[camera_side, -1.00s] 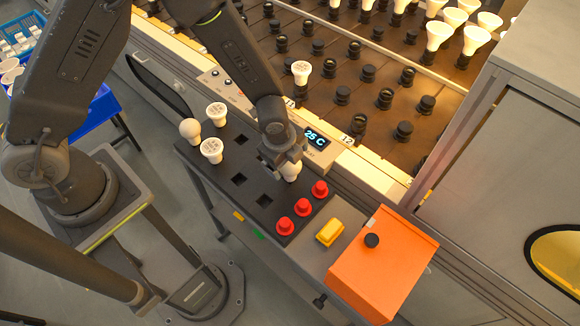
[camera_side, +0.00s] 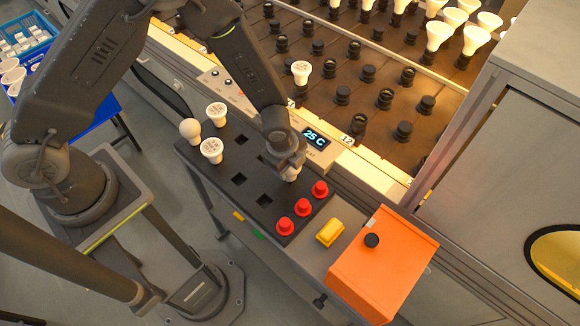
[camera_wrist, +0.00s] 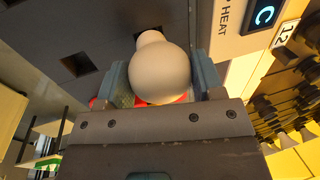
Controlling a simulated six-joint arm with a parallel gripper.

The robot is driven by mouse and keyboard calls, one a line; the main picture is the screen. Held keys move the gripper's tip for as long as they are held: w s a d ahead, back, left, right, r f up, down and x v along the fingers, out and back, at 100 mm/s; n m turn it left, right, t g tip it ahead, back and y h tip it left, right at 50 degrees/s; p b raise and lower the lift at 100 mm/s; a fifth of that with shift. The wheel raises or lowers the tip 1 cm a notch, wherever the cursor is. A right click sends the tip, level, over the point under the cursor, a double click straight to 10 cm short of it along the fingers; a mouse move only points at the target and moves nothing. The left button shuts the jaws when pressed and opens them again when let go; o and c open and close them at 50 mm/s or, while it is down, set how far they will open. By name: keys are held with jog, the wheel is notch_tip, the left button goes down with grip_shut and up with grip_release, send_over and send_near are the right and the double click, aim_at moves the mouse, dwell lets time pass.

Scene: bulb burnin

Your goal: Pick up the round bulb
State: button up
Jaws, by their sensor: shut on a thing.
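My gripper (camera_side: 290,165) is above the black rack (camera_side: 215,175), at its edge beside the temperature display. My gripper is shut on a round white bulb (camera_wrist: 160,72). The wrist view shows its globe between the two fingers, with a narrower neck pointing away. In the side view only a small pale part of this bulb (camera_side: 291,175) shows below the fingers. I cannot tell whether it touches the rack. Another round white bulb (camera_side: 190,129) stands at the rack's left corner.
Two flat-faced white bulbs (camera_side: 212,150) stand in the rack near its left end, with empty square holes nearby. Several red knobs (camera_side: 303,207), a yellow block (camera_side: 330,232) and an orange box (camera_side: 383,265) lie to the right. A machine with sockets and bulbs stands behind.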

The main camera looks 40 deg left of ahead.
jog(key=shift+c, duration=0.4)
jog(key=shift+r, duration=0.65)
jog(key=shift+w+v, duration=0.25)
jog(key=shift+v, duration=0.95)
jog(key=s+a+r, duration=0.1)
jog(key=a+r, duration=0.6)
jog(key=a, duration=0.4)
jog(key=w+a+r, duration=0.1)
jog(key=w+a, duration=0.5)
jog(key=w, duration=0.3)
jog(key=w+a+r, duration=0.1)
jog(key=w+a, duration=0.5)
jog(key=w, duration=0.3)
jog(key=w+a+r, duration=0.1)
jog(key=w+a, duration=0.3)
jog(key=a, duration=0.4)
jog(key=w+a+r, duration=0.1)
jog(key=w+a, duration=0.3)
jog(key=a, duration=0.5)
jog(key=shift+s+d+f, duration=0.1)
jog(key=shift+f, duration=2.05)
